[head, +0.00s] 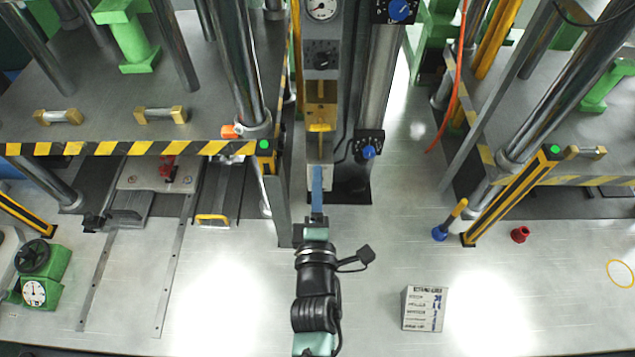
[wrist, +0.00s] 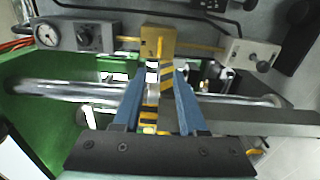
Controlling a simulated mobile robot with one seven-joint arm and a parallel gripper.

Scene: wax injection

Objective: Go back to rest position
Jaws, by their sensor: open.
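My arm reaches forward in the middle of the head view, and my gripper (head: 317,185) is at its far end, in front of the grey column. In the wrist view my gripper (wrist: 167,75) shows two blue fingers spread apart, with nothing held between them. A brass block (wrist: 158,42) lies just beyond the fingertips in the wrist view. It also shows on the column in the head view (head: 320,118), above my gripper. I cannot tell whether the fingers touch anything.
Presses with striped edges (head: 130,148) stand at left and right. A white printed box (head: 424,308), a blue-tipped tool (head: 440,233) and a red part (head: 520,234) are on the grey surface at right. A green gauge unit (head: 40,278) stands at left.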

